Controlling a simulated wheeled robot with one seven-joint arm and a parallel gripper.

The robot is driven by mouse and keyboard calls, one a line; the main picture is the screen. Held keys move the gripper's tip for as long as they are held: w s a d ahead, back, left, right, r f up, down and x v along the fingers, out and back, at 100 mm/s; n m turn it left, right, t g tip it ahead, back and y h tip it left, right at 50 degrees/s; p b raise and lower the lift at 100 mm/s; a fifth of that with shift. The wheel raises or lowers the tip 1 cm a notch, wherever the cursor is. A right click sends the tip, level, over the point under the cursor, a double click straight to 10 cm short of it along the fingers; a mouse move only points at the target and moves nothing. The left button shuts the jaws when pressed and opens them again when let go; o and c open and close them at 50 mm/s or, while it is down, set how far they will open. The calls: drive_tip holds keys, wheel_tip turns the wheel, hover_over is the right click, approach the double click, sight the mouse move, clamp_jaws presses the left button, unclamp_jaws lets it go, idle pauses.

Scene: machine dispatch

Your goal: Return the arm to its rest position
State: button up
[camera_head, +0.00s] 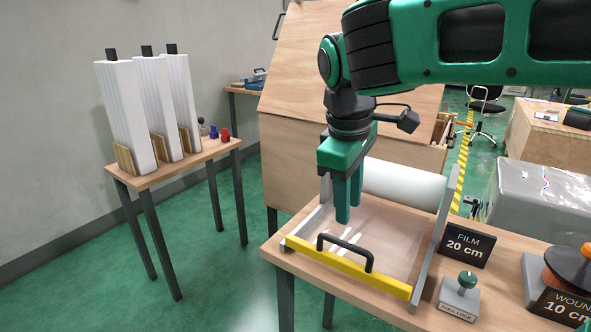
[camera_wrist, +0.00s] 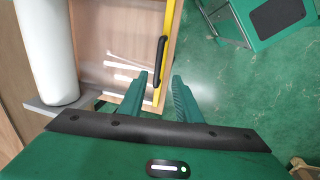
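My green arm reaches in from the upper right in the head view. My gripper (camera_head: 348,221) points down over the left part of the film dispenser on the wooden table (camera_head: 395,322). The dispenser has a white film roll (camera_head: 402,186), a yellow front bar (camera_head: 350,270) and a black handle (camera_head: 345,251). In the wrist view the black handle (camera_wrist: 160,57) is close beside one finger. I cannot tell whether they touch.
A wound spool (camera_head: 568,272) is at the right edge. A side table (camera_head: 190,163) at left holds tall white profiles (camera_head: 151,100). Green floor between the tables is clear.

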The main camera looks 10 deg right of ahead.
drive_tip(key=s+d+f+m+g, duration=0.1)
drive_tip(key=s+d+f+m, duration=0.15)
drive_tip(key=d, duration=0.35)
drive_tip(key=s+d+f+m, duration=0.2)
drive_tip(key=d+f+m, duration=0.15)
drive_tip(key=d, duration=0.35)
drive_tip(key=s+d+f+m+y, duration=0.1)
drive_tip(key=s+d+f+m, duration=0.2)
drive_tip(key=s, duration=0.3)
drive_tip(key=s+d+f+m, duration=0.4)
drive_tip(key=s+d+m, duration=0.1)
drive_tip(key=s+m, duration=0.1)
drive_tip(key=shift+g+y, duration=0.3)
drive_tip(key=shift+y, duration=0.1)
drive_tip(key=shift+w+d+f, duration=0.1)
drive_tip(key=shift+w+f, duration=0.15)
drive_tip(key=shift+w, duration=0.3)
drive_tip(key=shift+s, duration=0.1)
